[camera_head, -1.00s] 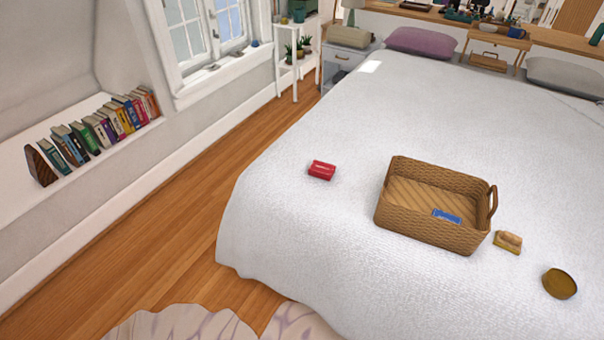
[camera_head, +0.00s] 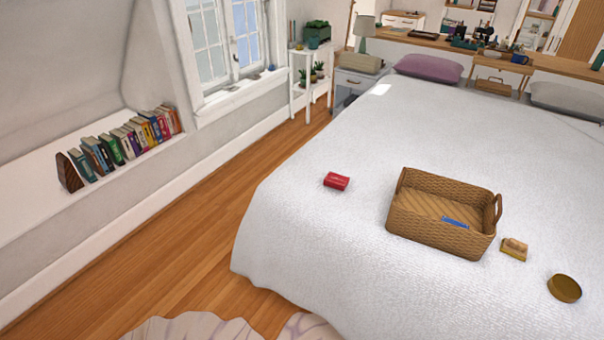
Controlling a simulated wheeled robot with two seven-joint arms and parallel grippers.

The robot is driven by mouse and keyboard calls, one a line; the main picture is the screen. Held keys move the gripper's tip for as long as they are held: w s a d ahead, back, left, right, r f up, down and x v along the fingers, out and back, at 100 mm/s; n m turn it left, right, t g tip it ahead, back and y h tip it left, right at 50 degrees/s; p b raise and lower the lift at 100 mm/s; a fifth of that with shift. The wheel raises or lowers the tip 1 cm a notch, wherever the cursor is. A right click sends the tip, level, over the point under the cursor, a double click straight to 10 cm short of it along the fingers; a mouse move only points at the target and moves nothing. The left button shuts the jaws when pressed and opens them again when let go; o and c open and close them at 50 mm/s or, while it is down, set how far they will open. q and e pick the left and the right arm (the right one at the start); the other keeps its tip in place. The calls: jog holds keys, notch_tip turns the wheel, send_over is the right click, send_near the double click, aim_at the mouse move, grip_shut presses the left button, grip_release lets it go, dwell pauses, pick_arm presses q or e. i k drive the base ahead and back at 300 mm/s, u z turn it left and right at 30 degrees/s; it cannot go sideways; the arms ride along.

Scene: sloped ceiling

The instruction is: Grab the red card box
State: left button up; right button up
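The red card box (camera_head: 336,181) lies flat on the white bed (camera_head: 300,225), near the bed's left side. It is left of a wicker basket and apart from it. Its top shows pale lettering too small to read. Nothing covers the box. Neither of my grippers shows in the head view.
The wicker basket (camera_head: 432,238) holds a blue item (camera_head: 455,222). Right of it lie a small tan-and-yellow item (camera_head: 514,248) and a round olive-gold tin (camera_head: 564,288). Wood floor (camera_head: 200,270) runs clear between the bed and the book ledge (camera_head: 45,200). A patterned rug (camera_head: 190,330) lies in front.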

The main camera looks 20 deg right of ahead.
aim_at(337, 181)
jog(key=u, duration=0.15)
jog(key=i, duration=1.2)
jog(key=z, duration=0.4)
